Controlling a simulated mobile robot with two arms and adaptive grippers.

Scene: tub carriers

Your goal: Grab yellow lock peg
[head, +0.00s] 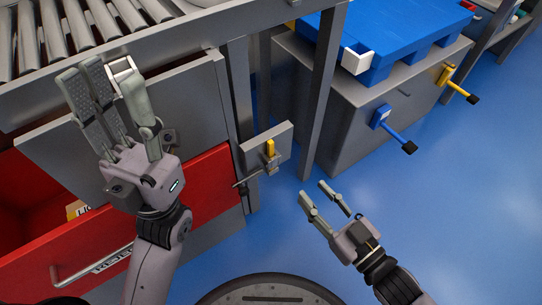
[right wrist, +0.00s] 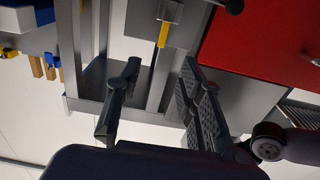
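The yellow lock peg (head: 270,147) stands upright on a grey metal plate (head: 252,158) fixed by the table leg, beside the red drawer. It also shows in the right wrist view (right wrist: 163,34), at the top, beyond the fingertips. My right gripper (head: 312,189) is open and empty, below and to the right of the peg in the head view, apart from it. In the right wrist view my right gripper (right wrist: 160,68) has the peg roughly in line with its gap. My left gripper (head: 106,72) is open and empty, raised in front of the roller conveyor.
An open red drawer (head: 180,197) lies below the conveyor (head: 62,40). A dark lever (head: 243,187) is beside the peg's plate. A grey post (head: 322,100) rises behind it. A grey cabinet (head: 345,125) with blue (head: 381,118) and yellow (head: 446,75) handles stands right. Blue floor is clear.

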